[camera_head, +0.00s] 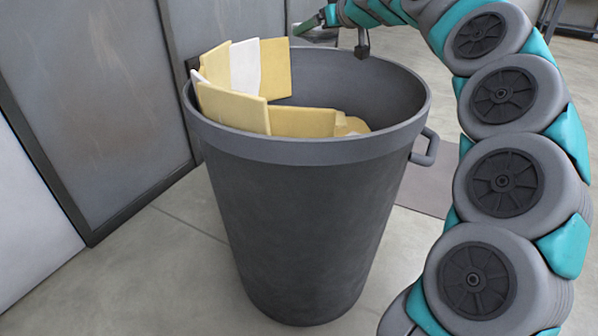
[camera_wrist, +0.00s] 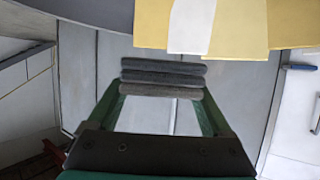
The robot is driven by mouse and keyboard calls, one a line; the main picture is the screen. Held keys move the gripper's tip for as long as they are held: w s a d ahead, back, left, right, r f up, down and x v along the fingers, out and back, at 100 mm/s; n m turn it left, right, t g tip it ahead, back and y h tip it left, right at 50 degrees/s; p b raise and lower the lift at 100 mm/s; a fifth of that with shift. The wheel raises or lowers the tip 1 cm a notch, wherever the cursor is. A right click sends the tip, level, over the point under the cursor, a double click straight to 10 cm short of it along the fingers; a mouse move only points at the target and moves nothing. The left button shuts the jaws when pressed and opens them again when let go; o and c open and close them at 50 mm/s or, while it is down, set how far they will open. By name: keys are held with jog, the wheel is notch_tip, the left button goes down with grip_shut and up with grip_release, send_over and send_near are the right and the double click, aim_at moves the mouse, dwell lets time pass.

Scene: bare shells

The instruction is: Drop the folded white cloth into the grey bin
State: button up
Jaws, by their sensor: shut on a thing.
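In the wrist view, the green fingers of my gripper (camera_wrist: 163,92) are shut on a flat bundle of stacked layers with rounded edges, a folded cloth (camera_wrist: 162,77). It looks dark grey here, not white. The grey bin (camera_head: 300,215) stands upright on the floor in the head view; its rim shows at the top of the wrist view (camera_wrist: 85,12).
Yellow panels (camera_head: 232,108) and a white piece (camera_head: 245,66) stick up above the bin's left and back rim. The bin has a side handle (camera_head: 427,148). Grey wall panels (camera_head: 90,90) stand close on the left. Floor (camera_head: 150,270) in front is clear.

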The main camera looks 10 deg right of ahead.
notch_tip(320, 180, down, 5)
jog(key=shift+f+b, duration=0.1)
jog(key=shift+b, duration=0.85)
jog(key=o, duration=1.3)
jog(key=shift+c, duration=0.2)
jog(key=shift+s, duration=0.1)
jog(key=v, duration=0.7)
jog(key=shift+s+r, duration=0.2)
jog(key=shift+s, duration=0.05)
jog(key=shift+d, duration=0.15)
